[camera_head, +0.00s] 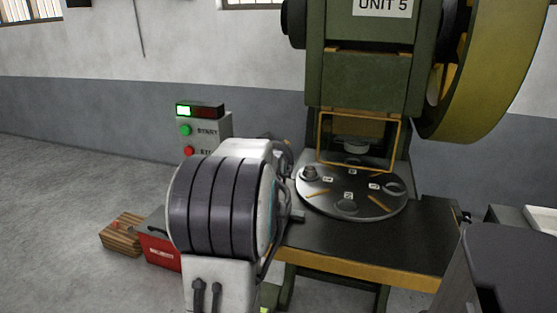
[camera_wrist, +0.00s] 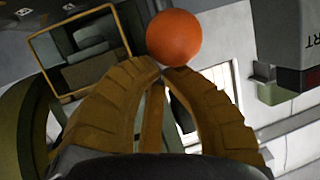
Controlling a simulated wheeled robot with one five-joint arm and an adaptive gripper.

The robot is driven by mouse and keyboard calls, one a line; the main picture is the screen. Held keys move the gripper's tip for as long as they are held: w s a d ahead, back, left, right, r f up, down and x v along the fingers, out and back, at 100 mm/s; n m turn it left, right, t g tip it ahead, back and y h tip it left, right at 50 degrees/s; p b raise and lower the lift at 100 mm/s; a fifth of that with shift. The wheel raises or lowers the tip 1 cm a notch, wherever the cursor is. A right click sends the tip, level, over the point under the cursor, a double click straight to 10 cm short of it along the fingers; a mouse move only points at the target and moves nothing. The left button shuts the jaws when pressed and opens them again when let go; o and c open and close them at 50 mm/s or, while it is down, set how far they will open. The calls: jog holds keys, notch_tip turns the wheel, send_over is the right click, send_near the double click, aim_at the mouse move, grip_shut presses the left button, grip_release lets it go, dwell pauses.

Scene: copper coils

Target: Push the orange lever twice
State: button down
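The orange lever shows as a round orange knob (camera_wrist: 174,38) in the wrist view, at the top centre. Its shaft is hidden. My gripper (camera_wrist: 162,72) has its two ribbed tan fingers drawn together, with the tips meeting just below the knob in the picture. Nothing shows between the tips. I cannot tell whether the tips touch the knob. In the head view my arm blocks the area left of the press, and the orange knob is not visible there.
A green press (camera_head: 366,80) stands behind a dark table with a round dial plate (camera_head: 335,205). A yellow guard frame (camera_head: 320,145) hangs over the plate. A control box (camera_head: 205,135) stands behind my arm. A red box (camera_head: 160,248) and a wooden block (camera_head: 121,238) lie at left.

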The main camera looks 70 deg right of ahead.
jog(key=s+a+r+p, duration=0.1)
jog(key=s+a+r, duration=0.1)
jog(key=a+r, duration=0.4)
jog(key=shift+a+r, duration=0.2)
jog(key=shift+a, duration=1.05)
